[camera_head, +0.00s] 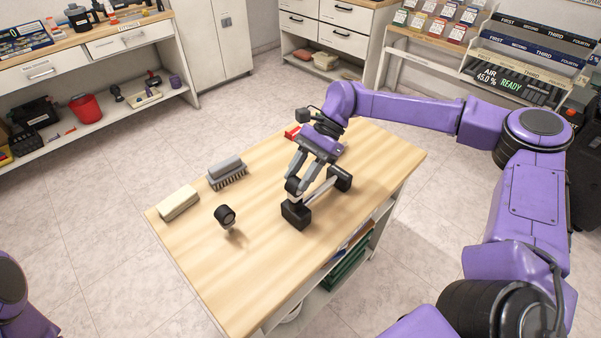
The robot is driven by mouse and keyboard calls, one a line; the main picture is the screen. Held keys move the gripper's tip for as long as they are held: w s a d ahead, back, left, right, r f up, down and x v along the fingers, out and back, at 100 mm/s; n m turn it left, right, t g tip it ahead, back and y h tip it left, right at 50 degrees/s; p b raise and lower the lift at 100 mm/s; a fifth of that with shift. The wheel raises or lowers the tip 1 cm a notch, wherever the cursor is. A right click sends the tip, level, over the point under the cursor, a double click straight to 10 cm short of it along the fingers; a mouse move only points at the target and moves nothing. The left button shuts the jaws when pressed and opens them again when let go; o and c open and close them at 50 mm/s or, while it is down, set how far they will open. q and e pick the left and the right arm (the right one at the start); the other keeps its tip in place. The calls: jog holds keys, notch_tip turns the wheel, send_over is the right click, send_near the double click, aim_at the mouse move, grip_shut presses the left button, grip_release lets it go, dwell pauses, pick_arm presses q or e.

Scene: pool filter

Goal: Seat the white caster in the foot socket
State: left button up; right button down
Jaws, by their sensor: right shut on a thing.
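My right gripper (301,180) reaches down over the wooden table, with its fingers shut on a small dark round piece (293,186). I cannot tell whether this piece is a caster. The piece is just above or against a frame of two black blocks (296,214) joined by a pale bar (321,191). I cannot make out a foot socket in the frame; the gripper hides part of it. A small caster-like part (226,217) with a black round top and a pale lower part is left of the frame, apart from the gripper. My left gripper is out of view.
A grey brush (227,173) and a beige block (179,202) are at the table's left side. A red item (292,133) is behind my right gripper. The table's (245,280) front-left part is clear. A workbench, cabinets and racks stand behind.

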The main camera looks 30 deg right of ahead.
jog(key=shift+f, duration=0.25)
jog(key=c, duration=0.7)
grip_release()
jog(key=shift+o, duration=0.2)
jog(key=p+v, duration=0.2)
jog(key=v, duration=0.3)
jog(key=shift+d, duration=0.1)
jog(key=b+v, duration=0.1)
jog(key=v, duration=0.9)
jog(key=shift+r, duration=0.25)
